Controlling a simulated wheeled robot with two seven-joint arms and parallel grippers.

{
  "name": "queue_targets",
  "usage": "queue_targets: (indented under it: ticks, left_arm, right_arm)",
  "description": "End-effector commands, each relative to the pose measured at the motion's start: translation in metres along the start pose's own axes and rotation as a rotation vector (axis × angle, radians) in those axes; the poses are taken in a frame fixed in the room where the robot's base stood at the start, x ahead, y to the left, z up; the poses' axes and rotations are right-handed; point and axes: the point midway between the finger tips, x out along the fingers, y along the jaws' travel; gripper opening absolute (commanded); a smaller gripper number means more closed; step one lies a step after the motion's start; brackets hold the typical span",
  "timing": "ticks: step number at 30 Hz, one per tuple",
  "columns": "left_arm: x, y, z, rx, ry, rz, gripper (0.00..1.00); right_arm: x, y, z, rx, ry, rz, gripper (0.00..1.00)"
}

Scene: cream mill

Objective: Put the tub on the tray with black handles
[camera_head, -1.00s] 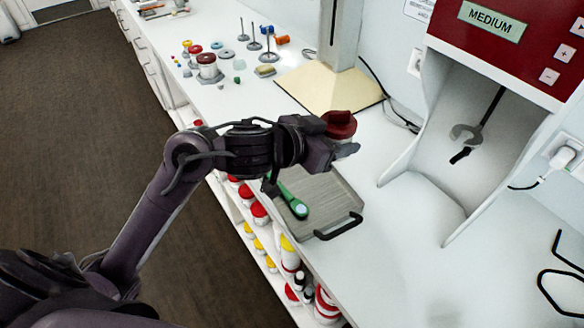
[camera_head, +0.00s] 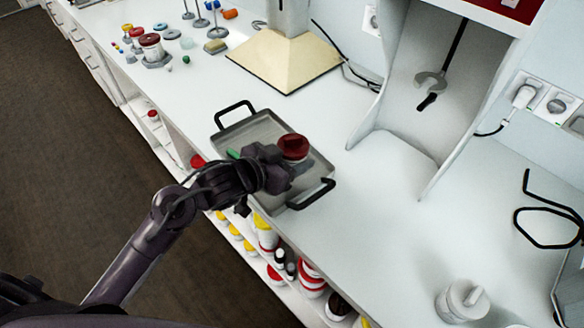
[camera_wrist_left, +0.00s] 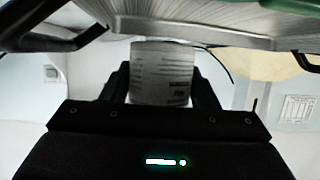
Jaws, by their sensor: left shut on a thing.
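The tub, white with a red lid (camera_head: 293,147), is held upright by my left gripper (camera_head: 281,170) over the right half of the tray. In the left wrist view the white labelled tub (camera_wrist_left: 163,75) sits between the two dark fingers. The grey tray (camera_head: 236,136) with two black handles lies on the white counter. Its ribbed surface also shows at the top of the left wrist view (camera_wrist_left: 190,28). I cannot tell whether the tub's base touches the tray. My right gripper is not in view.
A green-handled tool (camera_head: 233,153) lies on the tray, mostly hidden by my left gripper. A cream pyramid-shaped base (camera_head: 285,62) stands behind the tray, and a white mixer housing (camera_head: 395,135) stands to its right.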

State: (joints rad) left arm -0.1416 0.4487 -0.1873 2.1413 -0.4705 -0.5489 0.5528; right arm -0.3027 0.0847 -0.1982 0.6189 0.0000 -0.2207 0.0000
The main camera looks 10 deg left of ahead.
Motion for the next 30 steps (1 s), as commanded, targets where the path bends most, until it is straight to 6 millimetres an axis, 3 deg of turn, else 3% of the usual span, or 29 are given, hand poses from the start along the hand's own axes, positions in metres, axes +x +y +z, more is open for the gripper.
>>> queue_targets:
  ticks: [6,20,21,25,30]
  left_arm:
    - [0.012,0.001,0.031,-0.004,-0.002,0.001,0.28]
    - [0.016,0.0,0.038,-0.002,-0.001,0.0,0.28]
    - [0.015,0.0,0.038,-0.001,-0.001,0.0,0.6]
    - [0.015,0.0,0.038,-0.001,-0.002,0.0,0.76]
    - [0.015,0.0,0.038,-0.001,-0.002,0.0,0.76]
  right_arm:
    - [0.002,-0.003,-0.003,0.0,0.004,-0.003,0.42]
    - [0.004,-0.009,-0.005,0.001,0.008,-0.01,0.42]
    - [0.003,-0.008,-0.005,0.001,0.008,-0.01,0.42]
    - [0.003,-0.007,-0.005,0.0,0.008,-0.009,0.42]
    - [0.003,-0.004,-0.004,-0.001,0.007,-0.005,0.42]
